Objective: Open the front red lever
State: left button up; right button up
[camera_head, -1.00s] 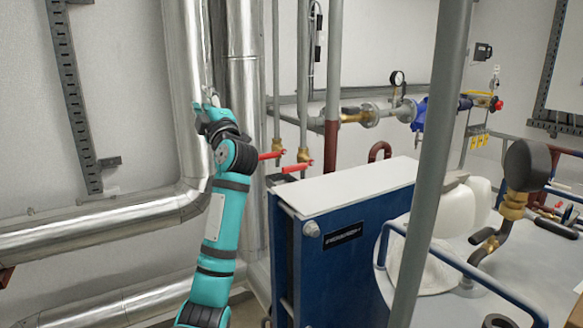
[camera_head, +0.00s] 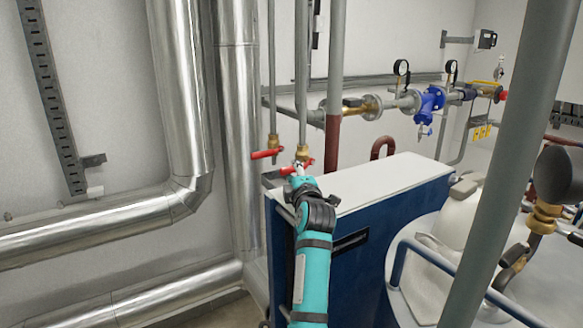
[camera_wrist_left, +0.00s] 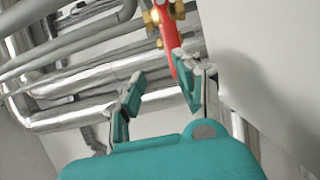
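The front red lever (camera_head: 287,171) sits on a brass valve on a vertical grey pipe. My left gripper (camera_head: 300,172) is right at it and covers part of it. In the left wrist view the red lever (camera_wrist_left: 168,45) hangs from its brass fitting, close to the right finger. The left gripper (camera_wrist_left: 158,66) is open there, its fingers apart, and the lever is not clamped. Whether the right finger touches the lever I cannot tell. A second red lever (camera_head: 266,154) sits behind and to the left. My right gripper is not in view.
A blue plate exchanger with a white top (camera_head: 370,185) stands just right of my left arm. A thick grey post (camera_head: 500,190) crosses the right side. Large silver pipes (camera_head: 185,100) run along the left wall.

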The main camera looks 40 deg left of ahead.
aim_at(292, 171)
pick_arm(q)
notch_tip(292, 171, down, 3)
jog(key=shift+w+r, duration=0.15)
jog(key=p+x, duration=0.1)
jog(key=x, duration=0.6)
jog(key=shift+a+r+p, duration=0.15)
jog(key=shift+a+p, duration=0.1)
jog(key=shift+p, duration=0.05)
jog(key=shift+w+a, duration=0.1)
jog(key=shift+a, duration=0.05)
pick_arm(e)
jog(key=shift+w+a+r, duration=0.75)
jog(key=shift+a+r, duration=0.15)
pick_arm(q)
jog(key=shift+c, duration=0.3)
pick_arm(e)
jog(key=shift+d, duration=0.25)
pick_arm(q)
grip_shut()
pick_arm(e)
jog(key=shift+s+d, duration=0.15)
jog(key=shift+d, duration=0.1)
